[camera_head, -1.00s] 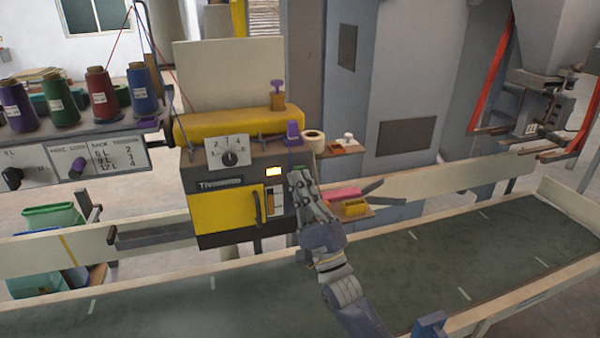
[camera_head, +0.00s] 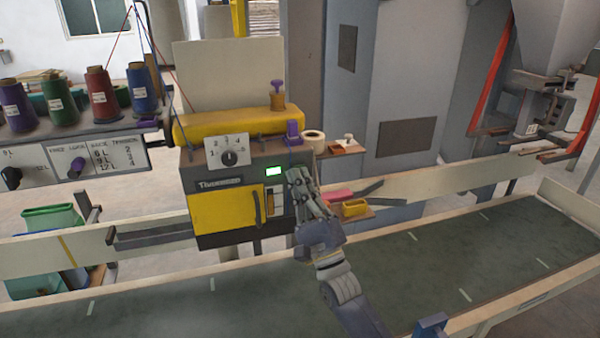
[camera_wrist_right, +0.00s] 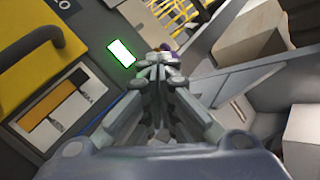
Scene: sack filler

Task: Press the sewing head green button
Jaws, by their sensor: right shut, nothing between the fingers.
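The lit display also shows in the right wrist view (camera_wrist_right: 120,52), left of the fingertips. My right gripper (camera_head: 296,173) is shut and empty, its fingertips at the right part of the head's front panel, just right of the display. The green button cannot be made out now; the fingers cover that part of the panel. Whether the fingertips touch the panel, I cannot tell. My left gripper is not in view.
A conveyor belt (camera_head: 480,235) with pale rails runs below. Thread spools (camera_head: 102,92) stand on a rack at left. A grey cabinet (camera_head: 405,95) is behind.

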